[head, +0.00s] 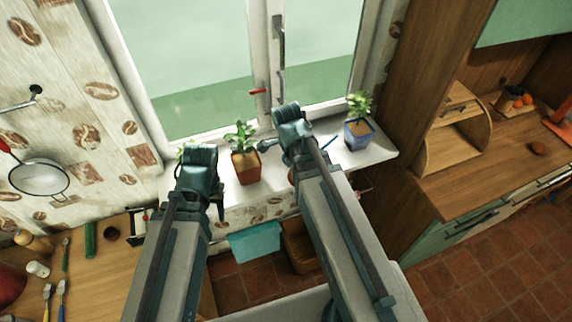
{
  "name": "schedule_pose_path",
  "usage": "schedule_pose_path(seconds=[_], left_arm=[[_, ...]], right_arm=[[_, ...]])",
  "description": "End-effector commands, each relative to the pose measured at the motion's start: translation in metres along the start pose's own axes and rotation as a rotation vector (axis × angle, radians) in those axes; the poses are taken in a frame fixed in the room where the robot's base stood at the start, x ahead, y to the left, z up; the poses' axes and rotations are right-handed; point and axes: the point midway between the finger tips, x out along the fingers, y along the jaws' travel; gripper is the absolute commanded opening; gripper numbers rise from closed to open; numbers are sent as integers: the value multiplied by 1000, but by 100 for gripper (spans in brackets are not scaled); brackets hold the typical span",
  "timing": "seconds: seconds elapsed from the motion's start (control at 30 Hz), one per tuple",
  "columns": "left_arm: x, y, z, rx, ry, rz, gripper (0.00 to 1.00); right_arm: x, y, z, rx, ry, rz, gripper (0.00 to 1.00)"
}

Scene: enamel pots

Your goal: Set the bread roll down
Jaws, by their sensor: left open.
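A small brown rounded thing that looks like the bread roll (538,148) lies on the wooden counter at the right, well apart from both of my arms. My left gripper (217,205) shows as a small dark part at the end of the left arm, in front of the window sill. It is open, and I see nothing held in it.
A potted plant in a terracotta pot (246,168) and one in a blue pot (358,135) stand on the white window sill (378,152). Brushes and small items crowd the left table (100,285). A wooden bread box (455,135) stands on the right counter (450,188).

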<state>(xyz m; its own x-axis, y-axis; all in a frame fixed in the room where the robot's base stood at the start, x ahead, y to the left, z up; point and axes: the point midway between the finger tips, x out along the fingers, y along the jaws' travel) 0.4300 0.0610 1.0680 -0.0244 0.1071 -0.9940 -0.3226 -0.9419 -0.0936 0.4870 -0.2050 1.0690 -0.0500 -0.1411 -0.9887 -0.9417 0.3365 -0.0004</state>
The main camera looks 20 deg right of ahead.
Motion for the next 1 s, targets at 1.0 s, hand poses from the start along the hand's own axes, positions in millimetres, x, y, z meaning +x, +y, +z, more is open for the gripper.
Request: schedule_pose_path(seconds=[1.0], left_arm=[[68, 6, -4, 5, 0, -1, 50]], right_arm=[[69, 8, 1, -3, 0, 0, 24]])
